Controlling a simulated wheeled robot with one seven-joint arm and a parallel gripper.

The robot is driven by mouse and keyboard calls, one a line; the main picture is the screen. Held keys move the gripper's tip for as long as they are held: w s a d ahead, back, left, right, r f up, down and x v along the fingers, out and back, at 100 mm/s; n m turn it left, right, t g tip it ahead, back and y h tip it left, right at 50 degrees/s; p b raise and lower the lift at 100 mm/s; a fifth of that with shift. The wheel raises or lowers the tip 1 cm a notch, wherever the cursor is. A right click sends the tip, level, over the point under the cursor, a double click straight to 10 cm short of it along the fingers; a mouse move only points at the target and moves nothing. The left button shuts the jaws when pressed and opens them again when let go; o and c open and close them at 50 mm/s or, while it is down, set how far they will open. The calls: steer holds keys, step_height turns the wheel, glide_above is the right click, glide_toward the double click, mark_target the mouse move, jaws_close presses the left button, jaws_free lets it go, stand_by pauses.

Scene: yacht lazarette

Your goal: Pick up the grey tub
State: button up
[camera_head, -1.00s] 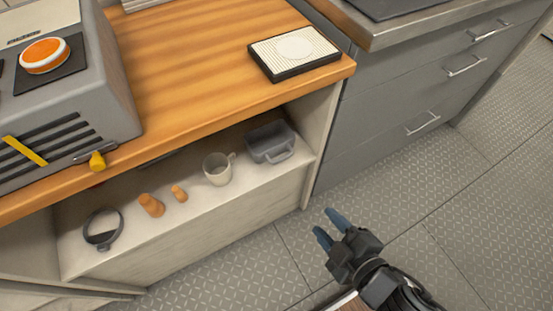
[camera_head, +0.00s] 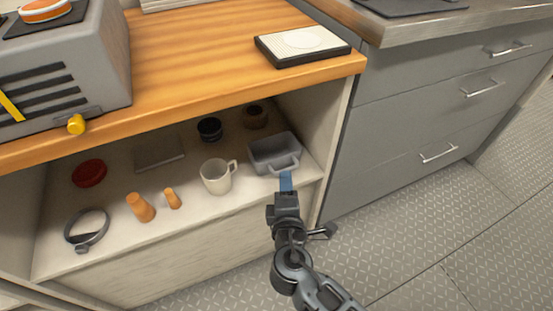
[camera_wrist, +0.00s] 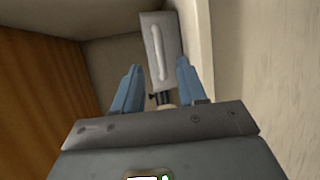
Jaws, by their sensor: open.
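The grey tub (camera_head: 268,156) is a shallow open box with a handle on its front side. It stands on the right end of the shelf under the wooden counter. My gripper (camera_head: 286,180) is at the shelf's front edge, just in front of the tub's handle. In the wrist view the tub (camera_wrist: 174,38) shows beyond the fingertips, its pale handle facing me. My gripper (camera_wrist: 158,72) is open there, with the two blue fingers apart and nothing held between them.
A white mug (camera_head: 214,178) stands just left of the tub. A brown jar (camera_head: 255,117) and a dark jar (camera_head: 209,129) stand behind. The cubby's right wall (camera_head: 318,125) is close to the tub. The counter (camera_head: 200,60) overhangs above.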

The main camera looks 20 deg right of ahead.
mark_target(278, 159)
steer(key=x, duration=0.5)
steer(key=shift+d+b, duration=0.3)
steer(key=shift+b, duration=0.05)
jaws_close()
stand_by(1.1)
